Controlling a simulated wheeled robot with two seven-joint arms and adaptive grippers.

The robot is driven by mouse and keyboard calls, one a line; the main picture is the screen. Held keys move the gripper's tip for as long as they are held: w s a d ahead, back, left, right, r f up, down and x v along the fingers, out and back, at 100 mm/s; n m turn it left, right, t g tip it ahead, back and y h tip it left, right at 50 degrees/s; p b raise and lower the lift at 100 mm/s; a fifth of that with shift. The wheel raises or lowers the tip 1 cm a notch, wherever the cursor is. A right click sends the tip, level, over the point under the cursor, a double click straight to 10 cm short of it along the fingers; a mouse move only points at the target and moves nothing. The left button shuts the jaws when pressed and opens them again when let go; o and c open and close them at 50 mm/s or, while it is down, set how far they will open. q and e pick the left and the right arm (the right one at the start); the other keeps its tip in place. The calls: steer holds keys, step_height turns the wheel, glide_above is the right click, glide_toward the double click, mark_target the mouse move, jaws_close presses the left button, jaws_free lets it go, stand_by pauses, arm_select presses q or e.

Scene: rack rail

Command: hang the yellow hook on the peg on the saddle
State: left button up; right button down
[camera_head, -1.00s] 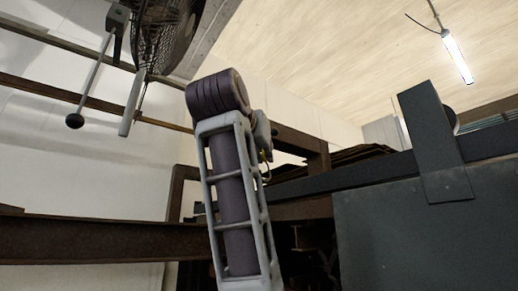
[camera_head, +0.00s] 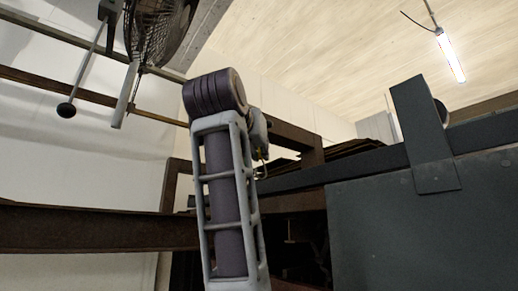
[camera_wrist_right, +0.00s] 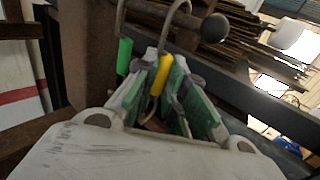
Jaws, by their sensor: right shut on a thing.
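The yellow hook (camera_wrist_right: 161,74) has a yellow sleeve and a bent metal rod, and it stands between the fingers of my right gripper (camera_wrist_right: 167,88) in the right wrist view. The gripper is shut on the sleeve. The hook's curved metal top rises beside a dark rod with a black ball end, the peg (camera_wrist_right: 214,27). I cannot tell whether the curve is over the peg or in front of it. In the head view, a small bit of yellow (camera_head: 261,155) shows beside my arm, which hides most of the gripper. My left gripper is in neither view.
A hook with a green sleeve (camera_wrist_right: 124,57) hangs just left of my right fingers. Rusty beams (camera_head: 95,228) and a dark panel with an upright plate (camera_head: 425,130) stand around the arm. A caged fan (camera_head: 155,30) is at upper left.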

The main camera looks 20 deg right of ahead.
steer(key=shift+f, duration=0.2)
steer(key=c, duration=1.4)
jaws_free()
steer(key=v, duration=1.2)
steer(key=shift+s, duration=0.1)
stand_by(0.4)
